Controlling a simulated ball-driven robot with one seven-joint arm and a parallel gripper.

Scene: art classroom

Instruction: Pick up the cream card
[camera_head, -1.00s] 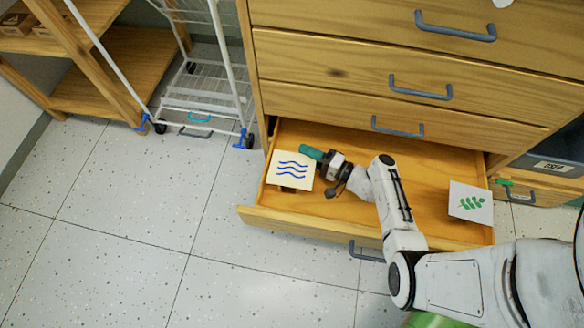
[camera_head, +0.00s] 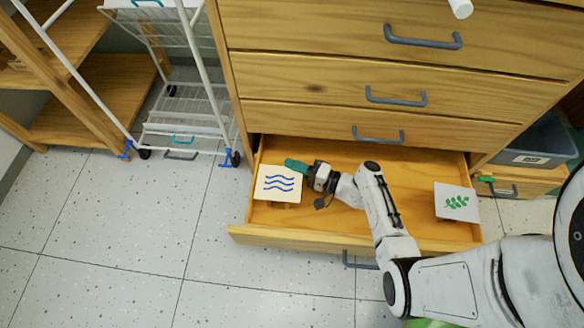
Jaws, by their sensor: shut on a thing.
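The cream card (camera_head: 277,185) with blue wavy lines is at the left end of the open drawer (camera_head: 330,226). My gripper (camera_head: 296,166) has green fingertips and is shut at the card's upper right edge, with the card between them. The fingers hide part of that edge. I cannot tell whether the card is clear of the drawer floor; a dark patch shows under its lower edge.
A pale card with a green leaf sprig (camera_head: 457,202) is at the drawer's right end. Closed drawers (camera_head: 400,70) rise behind. A white wire cart (camera_head: 185,125) and wooden shelf (camera_head: 95,95) stand left. A grey bin (camera_head: 538,145) is at right. The left floor is clear.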

